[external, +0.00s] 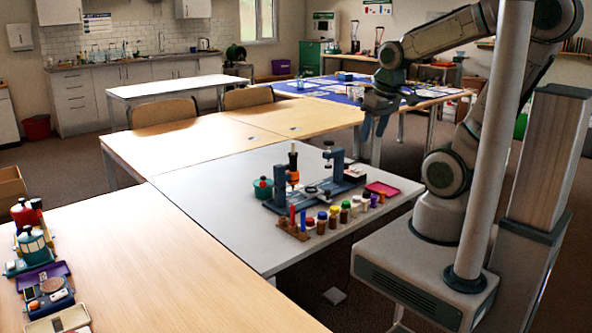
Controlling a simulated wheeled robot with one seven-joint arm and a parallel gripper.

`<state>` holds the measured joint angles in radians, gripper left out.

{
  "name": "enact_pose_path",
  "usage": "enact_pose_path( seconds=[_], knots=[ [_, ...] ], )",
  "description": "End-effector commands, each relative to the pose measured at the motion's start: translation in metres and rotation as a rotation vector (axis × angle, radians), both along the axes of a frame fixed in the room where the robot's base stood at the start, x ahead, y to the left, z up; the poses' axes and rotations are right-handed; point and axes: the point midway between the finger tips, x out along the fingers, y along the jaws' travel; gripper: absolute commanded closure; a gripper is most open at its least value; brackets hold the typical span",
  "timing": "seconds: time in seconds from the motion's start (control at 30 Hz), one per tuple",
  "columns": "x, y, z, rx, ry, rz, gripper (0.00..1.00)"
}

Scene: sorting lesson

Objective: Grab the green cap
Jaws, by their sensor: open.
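The green cap (346,205) appears to sit on a small jar in a row of jars with coloured caps along the front right of the grey table (212,222). It stands between a yellow cap (334,210) and paler caps to its right. The jars are small and close together in this view. My gripper (372,127) is open and empty, pointing down. It is in the air well above the row, toward the back right, and apart from everything on the table.
Behind the row stands a blue-grey bench device (338,158) with upright posts. A dark bottle with an orange lower part (293,168) is beside it. A pink tray (383,189) lies to the right. A teal-green pot (262,188) stands left. The table's left part is clear.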

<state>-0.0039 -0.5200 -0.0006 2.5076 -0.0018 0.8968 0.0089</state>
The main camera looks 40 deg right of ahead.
Motion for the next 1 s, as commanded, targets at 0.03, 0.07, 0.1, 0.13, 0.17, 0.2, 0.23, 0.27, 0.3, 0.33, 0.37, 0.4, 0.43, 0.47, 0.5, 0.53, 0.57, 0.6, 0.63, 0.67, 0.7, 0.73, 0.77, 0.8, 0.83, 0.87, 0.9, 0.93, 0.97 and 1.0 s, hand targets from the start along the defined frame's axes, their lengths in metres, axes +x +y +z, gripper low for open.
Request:
enact_pose_path(
  seconds=[0.03, 0.07, 0.1, 0.13, 0.17, 0.2, 0.23, 0.27, 0.3, 0.33, 0.37, 0.4, 0.43, 0.47, 0.5, 0.53, 0.57, 0.6, 0.63, 0.67, 0.7, 0.73, 0.77, 0.8, 0.83, 0.87, 0.9, 0.93, 0.97, 1.0],
  knots=[
    [0.0, 0.0, 0.0, 0.0, 0.0, 0.0, 0.48],
    [0.0, 0.0, 0.0, 0.0, 0.0, 0.0, 0.48],
    [0.001, 0.0, 0.0, 0.001, 0.002, -0.003, 0.48],
    [0.002, -0.001, -0.001, 0.001, 0.004, -0.007, 0.48],
    [0.004, -0.001, -0.002, 0.0, 0.008, -0.013, 0.48],
    [0.007, -0.003, -0.003, 0.002, 0.014, -0.026, 0.48],
    [0.011, -0.004, -0.005, 0.003, 0.019, -0.04, 0.48],
    [0.016, -0.005, -0.007, 0.005, 0.026, -0.058, 0.48],
    [0.022, -0.008, -0.01, 0.007, 0.038, -0.084, 0.48],
    [0.028, -0.01, -0.014, 0.009, 0.048, -0.108, 0.48],
    [0.035, -0.012, -0.017, 0.011, 0.058, -0.132, 0.48],
    [0.044, -0.016, -0.023, 0.015, 0.071, -0.167, 0.48],
    [0.051, -0.019, -0.027, 0.018, 0.081, -0.195, 0.48],
    [0.057, -0.022, -0.032, 0.022, 0.092, -0.222, 0.48],
    [0.066, -0.026, -0.039, 0.025, 0.104, -0.257, 0.48],
    [0.072, -0.029, -0.044, 0.029, 0.114, -0.284, 0.48],
    [0.078, -0.032, -0.05, 0.032, 0.125, -0.311, 0.48],
    [0.087, -0.037, -0.058, 0.036, 0.137, -0.347, 0.48],
    [0.092, -0.04, -0.064, 0.04, 0.147, -0.373, 0.48],
    [0.098, -0.044, -0.071, 0.043, 0.157, -0.401, 0.48],
    [0.105, -0.048, -0.08, 0.048, 0.17, -0.435, 0.48],
    [0.111, -0.052, -0.087, 0.052, 0.178, -0.461, 0.48],
    [0.116, -0.055, -0.094, 0.056, 0.188, -0.487, 0.48],
    [0.122, -0.06, -0.103, 0.061, 0.199, -0.518, 0.48],
    [0.126, -0.063, -0.109, 0.065, 0.206, -0.54, 0.48],
    [0.129, -0.066, -0.116, 0.068, 0.214, -0.562, 0.48],
    [0.133, -0.069, -0.124, 0.071, 0.222, -0.586, 0.48],
    [0.136, -0.072, -0.129, 0.075, 0.228, -0.604, 0.48],
    [0.139, -0.074, -0.133, 0.077, 0.232, -0.619, 0.48],
    [0.141, -0.076, -0.139, 0.08, 0.237, -0.636, 0.48]
  ],
)
